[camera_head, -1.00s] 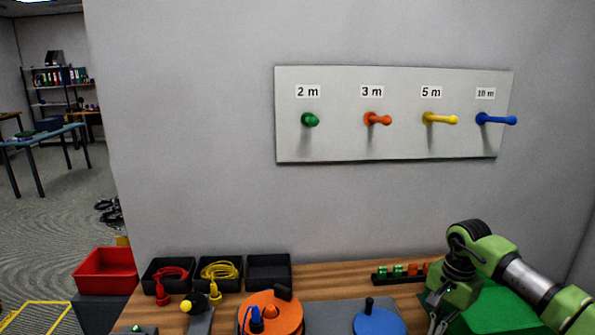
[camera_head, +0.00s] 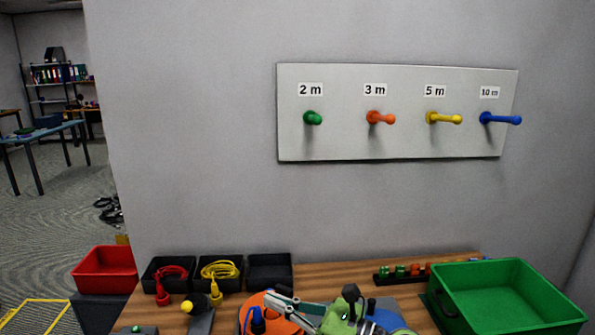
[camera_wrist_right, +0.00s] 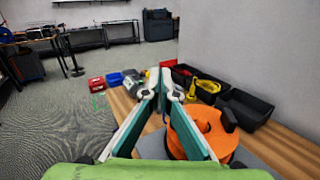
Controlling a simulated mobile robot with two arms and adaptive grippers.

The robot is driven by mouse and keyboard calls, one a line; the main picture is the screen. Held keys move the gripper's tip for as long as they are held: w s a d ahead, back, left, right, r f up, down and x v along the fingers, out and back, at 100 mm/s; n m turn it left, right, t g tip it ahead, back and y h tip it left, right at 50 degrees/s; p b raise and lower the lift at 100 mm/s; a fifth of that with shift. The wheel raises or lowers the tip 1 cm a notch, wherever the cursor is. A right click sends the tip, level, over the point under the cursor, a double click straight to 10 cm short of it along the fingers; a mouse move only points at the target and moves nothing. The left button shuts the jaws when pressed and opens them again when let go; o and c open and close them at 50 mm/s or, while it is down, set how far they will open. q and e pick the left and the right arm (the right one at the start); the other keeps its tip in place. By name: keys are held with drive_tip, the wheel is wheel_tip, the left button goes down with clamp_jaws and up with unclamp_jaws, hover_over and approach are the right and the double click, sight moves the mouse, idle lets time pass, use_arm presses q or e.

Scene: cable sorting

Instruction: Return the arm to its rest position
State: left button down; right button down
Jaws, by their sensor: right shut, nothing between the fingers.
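My right gripper (camera_head: 272,302) is low at the front of the wooden table in the head view, over the orange reel (camera_head: 248,312) and in front of the blue disc. Its fingers point left and partly hide both. In the right wrist view the two fingers of the right gripper (camera_wrist_right: 163,88) converge at their tips, shut with nothing between them. The orange reel (camera_wrist_right: 203,132) lies beside and beyond the right finger there. My left gripper is not in view.
A green bin (camera_head: 505,312) stands at the right table end. Three black trays line the back left; one holds a red cable (camera_head: 172,272), one a yellow cable (camera_head: 220,269), and the third (camera_head: 270,286) looks empty. A board with coloured pegs (camera_head: 400,145) hangs above.

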drive_tip(key=w+d+m+t+h, duration=0.2)
drive_tip(key=d+m+t+h, duration=0.9)
drive_tip(key=m, duration=1.2)
drive_tip(key=s+d+f+m+g+h, duration=0.5)
drive_tip(key=s+d+f+m+h, duration=0.15)
drive_tip(key=d+f+m, duration=0.55)
drive_tip(key=s+d+f+m+g+y, duration=0.1)
drive_tip(key=s+f+m+g, duration=0.5)
drive_tip(key=s, duration=0.7)
drive_tip(key=s+d+f+m+g, duration=0.1)
drive_tip(key=s+f+m+g, duration=0.55)
drive_tip(key=s, duration=0.75)
wheel_tip(320, 180, down, 28)
drive_tip(key=s+r+n, duration=0.1)
drive_tip(key=s+n, duration=0.1)
drive_tip(key=s+d+f, duration=0.2)
drive_tip(key=s+f, duration=1.3)
drive_tip(key=s, duration=0.1)
drive_tip(key=shift+s+d+f+g, duration=0.3)
drive_tip(key=shift+d+f+g, duration=0.05)
drive_tip(key=shift+f+g, duration=0.1)
